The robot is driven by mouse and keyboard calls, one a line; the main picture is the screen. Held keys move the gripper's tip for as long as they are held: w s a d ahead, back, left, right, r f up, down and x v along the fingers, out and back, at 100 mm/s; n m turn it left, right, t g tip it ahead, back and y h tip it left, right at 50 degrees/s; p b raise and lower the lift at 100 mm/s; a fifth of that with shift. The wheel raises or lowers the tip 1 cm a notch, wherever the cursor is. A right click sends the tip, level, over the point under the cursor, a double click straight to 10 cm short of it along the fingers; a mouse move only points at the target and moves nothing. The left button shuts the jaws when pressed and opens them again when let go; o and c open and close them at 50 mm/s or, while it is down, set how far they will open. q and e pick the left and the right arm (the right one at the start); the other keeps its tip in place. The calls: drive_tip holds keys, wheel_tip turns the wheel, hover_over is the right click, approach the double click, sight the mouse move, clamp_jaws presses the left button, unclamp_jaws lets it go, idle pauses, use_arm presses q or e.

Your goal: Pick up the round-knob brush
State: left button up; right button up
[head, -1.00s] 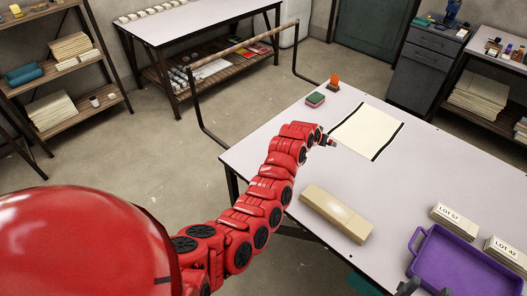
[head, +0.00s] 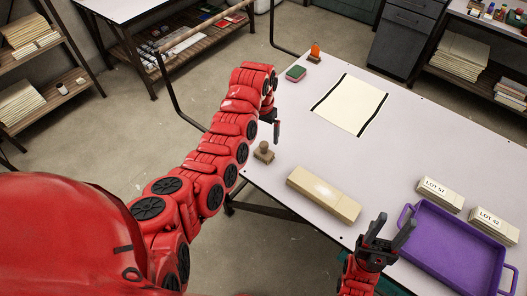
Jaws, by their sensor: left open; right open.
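A small brown brush with a round knob (head: 264,150) stands upright on the near left edge of the white table, in the head view. My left gripper (head: 276,132) is open and empty, just beyond the brush and a little to its right in the picture. It looks raised above the table and apart from the brush. My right gripper (head: 391,229) is open and empty, fingers pointing away over the table's near side, left of the purple tray.
A long beige block (head: 323,194) lies right of the brush. The purple tray (head: 447,248) and labelled stacks (head: 440,193) are at right.

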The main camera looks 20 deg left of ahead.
sight(264, 143)
use_arm(q)
wheel_tip(264, 143, down, 4)
drive_tip(key=shift+f+p, duration=0.1)
drive_tip(key=shift+p, duration=0.3)
drive_tip(key=shift+s+f+p, duration=0.1)
drive_tip(key=shift+f+p, duration=0.3)
drive_tip(key=shift+f, duration=0.35)
wheel_tip(264, 143, down, 3)
drive_tip(key=shift+s+d+f+b, duration=0.1)
drive_tip(key=shift+b, duration=0.3)
drive_tip(key=shift+f, duration=0.2)
drive_tip(key=c, duration=1.1)
drive_tip(key=shift+o, duration=0.2)
drive_tip(key=shift+r, duration=0.15)
